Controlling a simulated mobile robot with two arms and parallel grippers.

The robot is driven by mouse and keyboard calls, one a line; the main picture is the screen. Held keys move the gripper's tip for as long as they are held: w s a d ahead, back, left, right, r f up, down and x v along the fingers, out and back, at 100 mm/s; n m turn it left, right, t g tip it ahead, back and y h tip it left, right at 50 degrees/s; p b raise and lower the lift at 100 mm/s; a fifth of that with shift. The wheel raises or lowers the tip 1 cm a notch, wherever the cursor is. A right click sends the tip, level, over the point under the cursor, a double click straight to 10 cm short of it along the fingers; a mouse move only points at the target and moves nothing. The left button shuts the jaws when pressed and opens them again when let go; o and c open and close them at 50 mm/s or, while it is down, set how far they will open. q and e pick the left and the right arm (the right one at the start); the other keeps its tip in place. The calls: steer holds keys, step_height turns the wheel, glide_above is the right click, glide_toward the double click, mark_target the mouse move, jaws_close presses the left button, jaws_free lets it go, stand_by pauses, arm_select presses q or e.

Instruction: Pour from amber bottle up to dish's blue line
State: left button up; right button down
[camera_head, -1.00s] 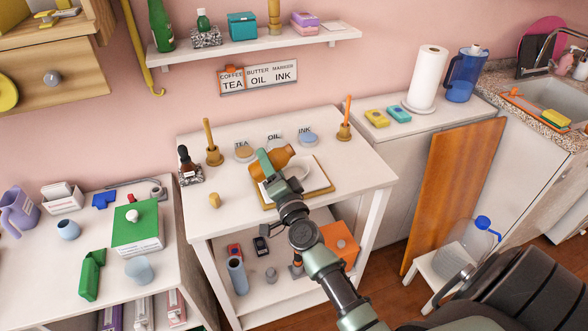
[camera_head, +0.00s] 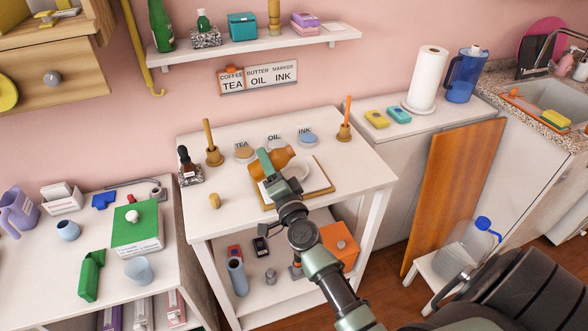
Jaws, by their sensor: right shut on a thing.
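The amber bottle (camera_head: 281,156) is tilted over on its side above the white dish (camera_head: 318,178), its narrower end towards the left of the picture. The dish sits on a wooden-edged board (camera_head: 325,188) on the white table. My right gripper (camera_head: 268,163) is shut on the amber bottle and hides part of it. My arm covers part of the dish and board. The dish's blue line and any liquid level cannot be made out. My left gripper is not in view.
Small pots labelled tea (camera_head: 243,152), oil and ink (camera_head: 308,138) stand behind the bottle. A dark dropper bottle (camera_head: 186,163) and a wooden holder (camera_head: 213,156) stand left. A cork-like stopper (camera_head: 214,201) lies on the table's left front, with clear surface around it.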

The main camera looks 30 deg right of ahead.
steer(key=shift+w+a+r, duration=0.1)
steer(key=shift+w+a, duration=0.05)
steer(key=shift+a, duration=0.05)
steer(key=shift+d, duration=0.15)
steer(key=shift+r+m, duration=0.1)
steer(key=shift+m, duration=0.2)
steer(key=shift+r, duration=0.1)
stand_by(0.5)
steer(key=shift+r+m, duration=0.1)
steer(key=shift+m, duration=0.2)
stand_by(0.4)
steer(key=shift+m, duration=0.3)
